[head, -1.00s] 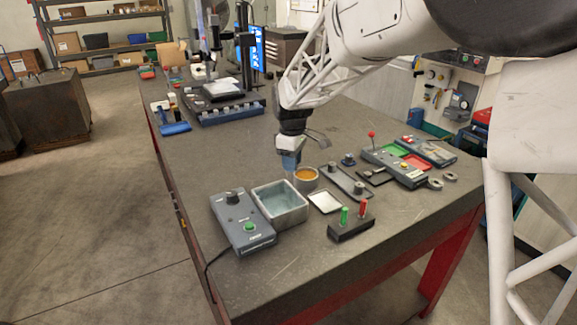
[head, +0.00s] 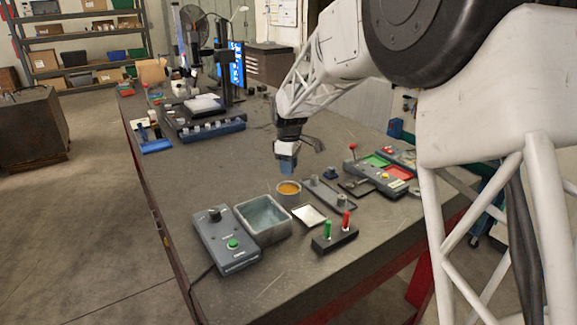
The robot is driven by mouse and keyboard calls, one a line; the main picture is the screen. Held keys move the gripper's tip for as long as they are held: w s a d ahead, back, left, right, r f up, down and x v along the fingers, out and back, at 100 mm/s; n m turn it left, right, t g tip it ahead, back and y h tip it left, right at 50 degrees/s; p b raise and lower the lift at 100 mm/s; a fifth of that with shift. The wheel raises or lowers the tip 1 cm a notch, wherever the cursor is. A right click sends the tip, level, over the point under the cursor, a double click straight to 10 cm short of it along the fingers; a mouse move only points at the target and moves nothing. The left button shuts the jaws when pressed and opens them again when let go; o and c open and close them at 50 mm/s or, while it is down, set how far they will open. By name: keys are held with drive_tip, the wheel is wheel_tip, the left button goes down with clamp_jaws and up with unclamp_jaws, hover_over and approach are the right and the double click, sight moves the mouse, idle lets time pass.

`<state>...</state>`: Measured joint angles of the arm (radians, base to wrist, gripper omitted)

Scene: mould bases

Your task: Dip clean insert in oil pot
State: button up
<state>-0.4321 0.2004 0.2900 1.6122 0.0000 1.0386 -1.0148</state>
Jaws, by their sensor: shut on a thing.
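The oil pot (head: 289,198) is a small round grey cup with amber oil in it, standing on the dark bench. My gripper (head: 286,168) points down just above and behind the pot's rim in the picture, with a small gap showing between them. I cannot tell the exact height over the oil.
A grey open bath (head: 240,232) and a control box with a green button (head: 217,243) stand left of the pot. A white pad (head: 309,216), a block with green and red pins (head: 335,241) and a grey strip fixture (head: 330,194) stand close right.

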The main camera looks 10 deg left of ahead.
drive_tip(key=shift+f, duration=0.2)
drive_tip(key=shift+f, duration=4.2)
drive_tip(key=shift+r, duration=0.15)
drive_tip(key=shift+r, duration=3.35)
drive_tip(key=shift+s+d, duration=0.1)
